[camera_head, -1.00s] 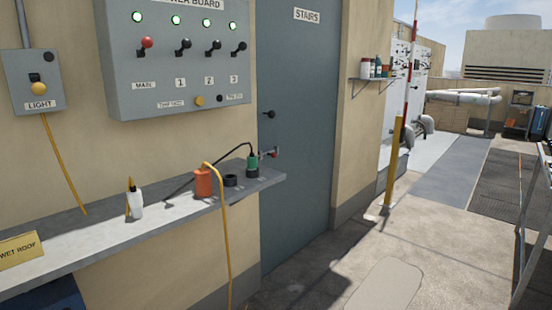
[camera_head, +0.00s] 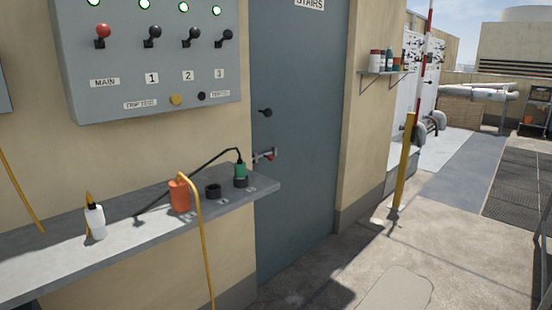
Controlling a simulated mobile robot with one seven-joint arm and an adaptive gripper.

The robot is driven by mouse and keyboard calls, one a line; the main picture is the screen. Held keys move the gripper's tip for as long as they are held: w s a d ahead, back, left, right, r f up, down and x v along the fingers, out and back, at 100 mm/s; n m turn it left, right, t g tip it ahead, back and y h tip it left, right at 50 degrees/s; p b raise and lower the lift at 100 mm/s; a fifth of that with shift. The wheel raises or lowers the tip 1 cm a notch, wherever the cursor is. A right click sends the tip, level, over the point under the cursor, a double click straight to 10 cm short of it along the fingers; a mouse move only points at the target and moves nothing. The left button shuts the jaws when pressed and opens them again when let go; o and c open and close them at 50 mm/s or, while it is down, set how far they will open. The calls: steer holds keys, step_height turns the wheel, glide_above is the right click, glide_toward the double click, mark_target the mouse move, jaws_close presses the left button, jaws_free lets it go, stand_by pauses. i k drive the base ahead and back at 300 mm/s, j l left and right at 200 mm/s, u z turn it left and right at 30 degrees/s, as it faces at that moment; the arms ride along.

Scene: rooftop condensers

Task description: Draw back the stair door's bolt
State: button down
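The stair door (camera_head: 298,130) is a grey-blue door under a "STAIRS" sign (camera_head: 309,4), and it looks shut. A dark knob (camera_head: 265,112) is on the door above the bolt. My gripper is not in view.
A grey shelf (camera_head: 130,238) runs along the wall up to the door, with a white bottle (camera_head: 95,221), an orange plug (camera_head: 179,195) and a green plug (camera_head: 240,171) on it. A power board (camera_head: 150,60) hangs above. A yellow post (camera_head: 403,160) stands right of the door; the floor before the door is clear.

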mark_target(270, 158)
steer(key=i+l, duration=0.2)
steer(key=i, duration=0.25)
steer(key=i+l, duration=0.2)
steer(key=i, duration=0.25)
steer(key=i+l+z, duration=0.1)
steer(key=i, duration=0.35)
steer(key=i+l, duration=0.3)
steer(key=i, duration=0.15)
steer(key=i+j, duration=0.15)
steer(key=j, duration=0.15)
steer(key=i+j, duration=0.1)
steer(key=j, duration=0.15)
